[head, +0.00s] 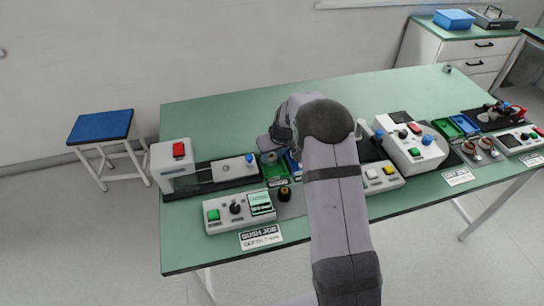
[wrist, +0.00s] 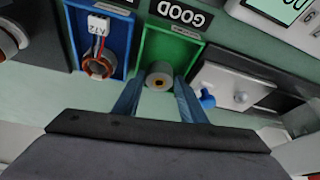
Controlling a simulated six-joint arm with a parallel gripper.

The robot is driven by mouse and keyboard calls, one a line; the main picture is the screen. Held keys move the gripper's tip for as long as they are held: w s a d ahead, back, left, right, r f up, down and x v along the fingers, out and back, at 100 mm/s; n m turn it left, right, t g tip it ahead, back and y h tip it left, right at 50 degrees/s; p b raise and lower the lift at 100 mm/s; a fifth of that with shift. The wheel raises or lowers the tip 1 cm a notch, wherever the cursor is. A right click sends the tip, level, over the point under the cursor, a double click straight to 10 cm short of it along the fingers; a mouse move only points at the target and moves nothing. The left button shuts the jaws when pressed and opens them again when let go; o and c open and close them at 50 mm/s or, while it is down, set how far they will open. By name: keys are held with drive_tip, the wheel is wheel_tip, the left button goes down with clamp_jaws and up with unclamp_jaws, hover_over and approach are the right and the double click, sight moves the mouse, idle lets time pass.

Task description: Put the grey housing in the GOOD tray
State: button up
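In the head view my gripper (head: 268,145) is low over the far end of the GOOD tray (head: 275,170), and my arm hides part of the area.
A blue tray (wrist: 122,38) with a tagged copper-wound ring (wrist: 99,64) stands beside the GOOD tray. On the other side is a grey fixture with a blue knob (wrist: 207,98). A control box (head: 238,211) and a dark orange-topped part (head: 284,194) are nearby.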

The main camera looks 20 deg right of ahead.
drive_tip(key=b+v, duration=0.1)
drive_tip(key=v, duration=0.3)
drive_tip(key=shift+s+r, duration=0.2)
drive_tip(key=shift+r, duration=0.1)
drive_tip(key=shift+d+r, duration=0.1)
drive_tip(key=shift+r, duration=0.15)
drive_tip(key=shift+s+r, duration=0.25)
drive_tip(key=shift+r, duration=0.35)
drive_tip(key=shift+s, duration=0.1)
drive_tip(key=s+a+r+m+g, duration=0.1)
drive_tip(key=s+a+g, duration=0.15)
drive_tip(key=s, duration=1.45)
drive_tip(key=s+a+r+m+g, duration=0.1)
drive_tip(key=s+a+g, duration=0.15)
drive_tip(key=s, duration=1.45)
wheel_tip(320, 180, down, 15)
drive_tip(key=b, duration=1.3)
drive_tip(key=shift+r+t+h+b, duration=0.15)
drive_tip(key=shift+t+h+b, duration=0.15)
drive_tip(key=shift+h+b, duration=0.1)
